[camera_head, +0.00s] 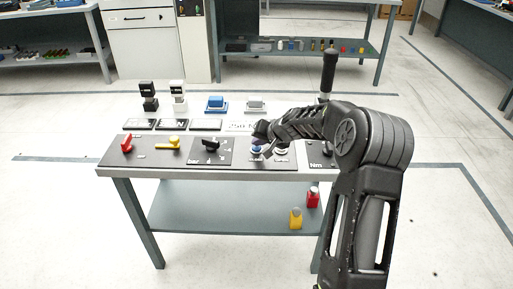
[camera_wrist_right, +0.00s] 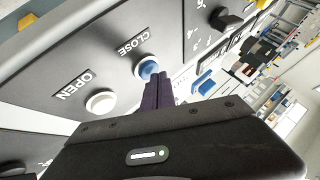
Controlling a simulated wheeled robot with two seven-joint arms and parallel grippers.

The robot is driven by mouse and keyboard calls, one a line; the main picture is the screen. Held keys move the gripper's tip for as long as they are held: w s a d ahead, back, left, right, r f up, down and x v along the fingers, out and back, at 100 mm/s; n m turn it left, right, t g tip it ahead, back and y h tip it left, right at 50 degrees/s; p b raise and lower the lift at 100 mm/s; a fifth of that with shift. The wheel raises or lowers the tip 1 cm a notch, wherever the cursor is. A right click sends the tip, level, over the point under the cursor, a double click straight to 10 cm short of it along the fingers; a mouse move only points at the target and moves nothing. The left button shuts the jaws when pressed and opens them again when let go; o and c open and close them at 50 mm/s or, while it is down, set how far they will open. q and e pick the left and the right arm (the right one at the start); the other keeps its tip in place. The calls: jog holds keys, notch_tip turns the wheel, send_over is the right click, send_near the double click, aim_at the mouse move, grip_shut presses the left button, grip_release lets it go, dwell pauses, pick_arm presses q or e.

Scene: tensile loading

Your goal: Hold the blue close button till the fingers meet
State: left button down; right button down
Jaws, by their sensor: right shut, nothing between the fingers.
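The blue CLOSE button (camera_wrist_right: 146,66) sits in a pale ring on the dark sloped panel, with the word CLOSE printed beside it. In the head view the blue button (camera_head: 256,150) is partly hidden by my right gripper. My right gripper (camera_head: 261,136) is shut and empty, low over the panel. In the wrist view the dark fingertips (camera_wrist_right: 157,84) are right beside the blue button. I cannot tell whether they touch it. A white OPEN button (camera_wrist_right: 100,102) is next to it. My left gripper is not in view.
The panel also carries a red knob (camera_head: 127,144), a yellow lever (camera_head: 168,143) and a black knob (camera_head: 210,144). Stamps (camera_head: 178,95) and blue and grey blocks (camera_head: 216,104) stand behind. A black upright lever (camera_head: 328,75) rises behind my arm.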

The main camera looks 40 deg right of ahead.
aim_at(258, 148)
jog(key=shift+f+b, duration=0.4)
dwell(3.8)
jog(key=shift+r+p, duration=0.65)
jog(key=shift+r, duration=0.35)
jog(key=shift+r, duration=0.1)
jog(key=shift+r+p, duration=1.85)
jog(key=shift+r, duration=0.6)
jog(key=shift+f, duration=0.1)
